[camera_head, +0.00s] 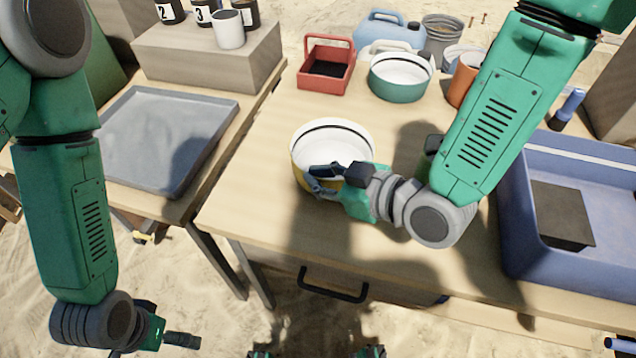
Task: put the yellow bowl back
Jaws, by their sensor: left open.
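The yellow bowl (299,174), white inside with a dark line below its rim, is upright at the wooden table's left front part. My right gripper (318,178) is at the bowl's near side, with its dark fingers close to the rim and wall. Whether the fingers are closed on the wall I cannot tell; the gripper hides the bowl's near right part. My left gripper (172,326) is open and empty, low at the bottom left, away from the tables.
A green bowl (399,86), a red caddy (326,66) and a blue jug (388,31) stand at the back of the table (250,205). A blue bin (560,282) is at right. A grey tray (165,137) lies on the left table.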

